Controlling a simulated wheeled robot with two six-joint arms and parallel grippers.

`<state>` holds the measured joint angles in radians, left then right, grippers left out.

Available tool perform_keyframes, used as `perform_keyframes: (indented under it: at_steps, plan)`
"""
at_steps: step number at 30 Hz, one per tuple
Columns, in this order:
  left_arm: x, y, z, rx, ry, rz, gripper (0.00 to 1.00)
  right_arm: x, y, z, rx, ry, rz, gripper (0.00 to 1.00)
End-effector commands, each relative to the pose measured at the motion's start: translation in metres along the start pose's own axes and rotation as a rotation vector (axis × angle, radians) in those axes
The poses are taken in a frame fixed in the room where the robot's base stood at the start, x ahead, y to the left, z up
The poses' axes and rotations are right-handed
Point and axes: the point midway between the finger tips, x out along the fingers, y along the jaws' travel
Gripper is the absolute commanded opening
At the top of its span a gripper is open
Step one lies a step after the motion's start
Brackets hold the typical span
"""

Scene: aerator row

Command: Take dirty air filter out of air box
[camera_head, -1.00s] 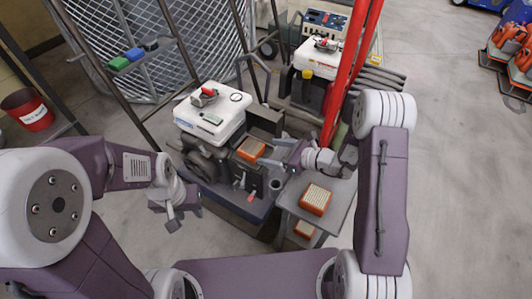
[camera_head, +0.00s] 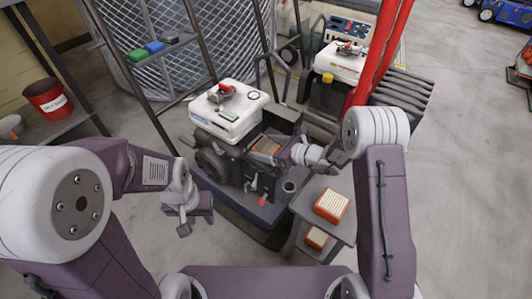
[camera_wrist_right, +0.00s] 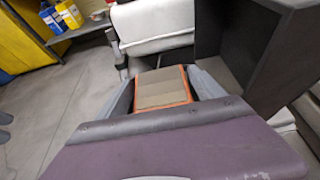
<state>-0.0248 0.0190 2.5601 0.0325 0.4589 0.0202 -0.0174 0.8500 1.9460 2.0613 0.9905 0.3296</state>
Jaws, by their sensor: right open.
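My right gripper (camera_head: 272,153) is at the filter, reaching in from the right. In the right wrist view the filter (camera_wrist_right: 163,88) shows between the two grey fingers, which stand open on either side of it. I cannot tell whether they touch it. My left gripper (camera_head: 187,226) hangs empty left of the machine, apart from it; its jaw opening is unclear.
A small grey stand at right holds a cleaner filter (camera_head: 331,205) on top and another (camera_head: 316,238) below. The white engine cover (camera_head: 229,111) and red upright bars (camera_head: 376,60) are close by. A red bucket (camera_head: 48,97) stands at left.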

Motion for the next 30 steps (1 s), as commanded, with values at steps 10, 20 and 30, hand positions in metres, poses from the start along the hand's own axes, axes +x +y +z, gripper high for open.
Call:
perform_keyframes:
  at_steps: [10,20,30]
  plan:
    - [-0.001,0.0,0.0,0.0,0.0,0.0,0.36,-0.001,0.0,0.0,0.0,0.0,0.0,0.27]
    - [-0.03,0.001,-0.003,0.0,0.0,0.0,0.36,-0.018,0.0,0.042,-0.004,-0.002,0.0,0.26]
    - [-0.087,0.002,-0.009,0.0,0.0,0.0,0.36,-0.059,0.0,0.14,-0.003,-0.002,-0.001,0.26]
